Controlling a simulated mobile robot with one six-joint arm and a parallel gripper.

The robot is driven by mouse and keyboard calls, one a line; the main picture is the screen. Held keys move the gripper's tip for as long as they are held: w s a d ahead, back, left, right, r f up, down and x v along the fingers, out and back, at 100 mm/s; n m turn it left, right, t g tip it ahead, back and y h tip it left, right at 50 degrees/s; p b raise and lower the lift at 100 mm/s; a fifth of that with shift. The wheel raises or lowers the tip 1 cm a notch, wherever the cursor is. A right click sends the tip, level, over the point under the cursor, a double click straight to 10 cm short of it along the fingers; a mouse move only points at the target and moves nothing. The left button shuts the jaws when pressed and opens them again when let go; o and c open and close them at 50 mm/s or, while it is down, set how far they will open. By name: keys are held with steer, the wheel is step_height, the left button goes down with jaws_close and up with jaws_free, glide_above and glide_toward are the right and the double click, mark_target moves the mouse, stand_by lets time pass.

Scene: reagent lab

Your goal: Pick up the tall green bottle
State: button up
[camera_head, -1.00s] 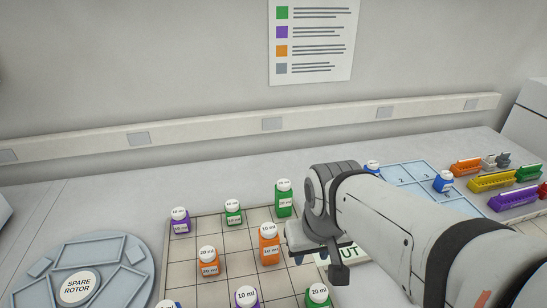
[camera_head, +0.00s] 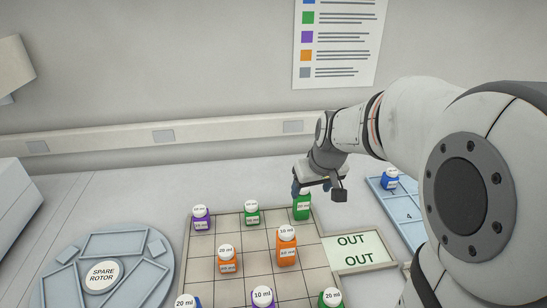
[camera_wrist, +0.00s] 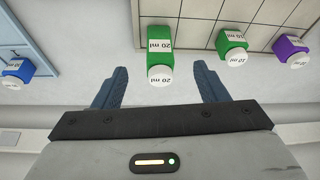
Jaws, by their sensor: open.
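The tall green bottle (camera_head: 302,208) stands at the far right corner of the tiled grid mat (camera_head: 262,258), its cap partly hidden by my gripper (camera_head: 312,186). In the wrist view the tall green bottle (camera_wrist: 159,52), with a white cap and a 20 ml label, lies between my two fingers (camera_wrist: 160,88), apart from both. My gripper is open and empty. A shorter green bottle (camera_head: 251,213) stands to its left on the mat and also shows in the wrist view (camera_wrist: 230,43).
Purple (camera_head: 201,218) and orange bottles (camera_head: 287,247) stand on the mat, with others at its front edge. An OUT plate (camera_head: 355,250) adjoins the mat's right side. A blue tray (camera_head: 402,212) is farther right; a spare rotor (camera_head: 102,276) is at left.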

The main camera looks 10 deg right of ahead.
mark_target(308, 195)
steer(key=w, duration=0.4)
steer(key=shift+d+f, duration=0.2)
steer(key=shift+f, duration=0.2)
steer(key=x, duration=0.2)
steer(key=p+x, duration=0.1)
steer(key=x, duration=0.4)
steer(key=shift+w+a+f, duration=0.1)
steer(key=shift+a+f, duration=0.05)
steer(key=shift+a, duration=0.15)
steer(key=c, duration=1.1)
steer(key=shift+c, duration=0.2)
